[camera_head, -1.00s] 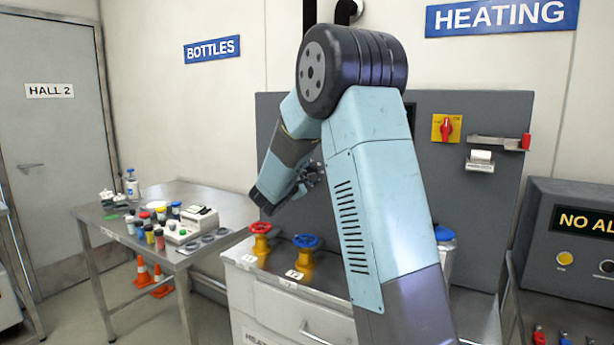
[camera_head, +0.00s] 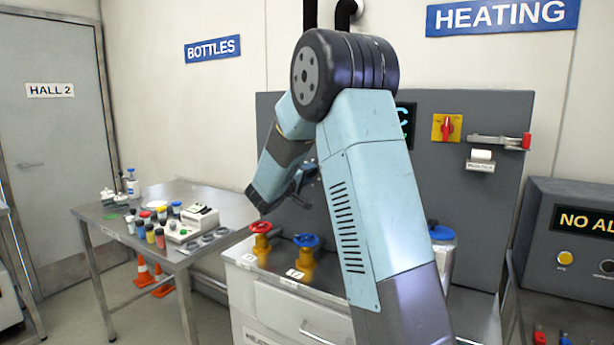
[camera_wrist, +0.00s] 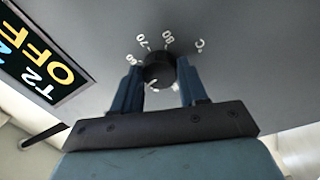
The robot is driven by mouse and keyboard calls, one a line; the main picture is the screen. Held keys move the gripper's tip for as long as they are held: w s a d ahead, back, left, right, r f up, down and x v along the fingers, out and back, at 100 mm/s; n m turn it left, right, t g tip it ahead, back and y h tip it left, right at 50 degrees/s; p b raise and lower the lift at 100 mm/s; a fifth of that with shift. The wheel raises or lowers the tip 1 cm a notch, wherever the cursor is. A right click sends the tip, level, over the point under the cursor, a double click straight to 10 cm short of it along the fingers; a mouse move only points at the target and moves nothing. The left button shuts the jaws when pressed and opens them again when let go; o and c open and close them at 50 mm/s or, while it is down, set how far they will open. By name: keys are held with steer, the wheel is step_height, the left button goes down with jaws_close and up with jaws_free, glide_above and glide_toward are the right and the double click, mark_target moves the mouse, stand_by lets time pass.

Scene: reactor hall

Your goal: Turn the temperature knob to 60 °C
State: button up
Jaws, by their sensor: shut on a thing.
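The temperature knob (camera_wrist: 158,70) is a dark round knob on the grey panel, with white scale marks and a °C mark around it in the wrist view. My gripper (camera_wrist: 159,78) is shut on it, with one blue finger on each side. A light mark shows on the knob's lower part. The scale numbers are small and tilted; one reads 70, and I cannot tell the exact setting. In the head view my arm hides the knob, and my gripper (camera_head: 303,184) shows only partly at the panel.
A display (camera_wrist: 42,62) beside the knob reads T2 and OFF. A red valve wheel (camera_head: 261,227) and a blue one (camera_head: 306,240) stand below my arm. A red switch on a yellow plate (camera_head: 446,127) is to the right. A table (camera_head: 95,213) with bottles stands left.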

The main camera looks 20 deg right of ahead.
steer(key=m, duration=0.5)
steer(key=shift+f+m+g, duration=0.3)
steer(key=shift+m+g, duration=0.1)
steer(key=m, duration=0.5)
steer(key=shift+w+a+m, duration=0.1)
steer(key=shift+m, duration=0.2)
steer(key=shift+r, duration=0.1)
steer(key=o, duration=1.1)
steer(key=shift+r, duration=0.1)
steer(key=shift+c, duration=0.2)
steer(key=v, duration=1.3)
steer(key=shift+a, duration=0.35)
